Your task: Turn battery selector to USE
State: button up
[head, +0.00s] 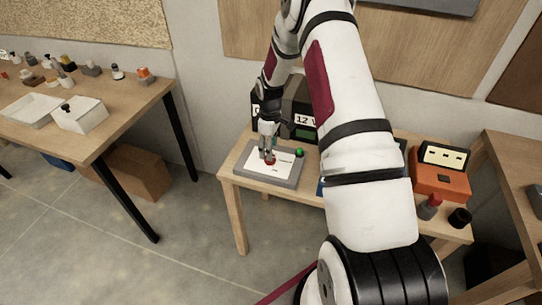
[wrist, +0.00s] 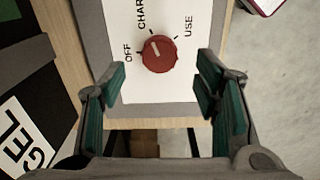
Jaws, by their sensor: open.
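The battery selector is a red round knob (wrist: 159,54) on a white plate (wrist: 195,75) with a grey border. In the wrist view, OFF is printed left of the knob, a partly cut-off CHAR label above left, and USE to the right. The knob's pale pointer mark tilts up and left, away from USE. My gripper (wrist: 163,88) is open, with its green-padded fingers apart on either side, a little below the knob in the picture and not visibly touching it. In the head view, my gripper (head: 267,150) is right over the red knob (head: 270,161), partly covering it.
The panel lies on a small wooden table (head: 240,193) against the wall. A dark box marked 12 V (head: 303,120) stands behind it. A green button or light (head: 299,152) is near the panel. An orange box (head: 438,180) stands right; my arm hides the table's middle.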

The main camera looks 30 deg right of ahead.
jog(key=shift+f, duration=2.35)
jog(key=c, duration=1.2)
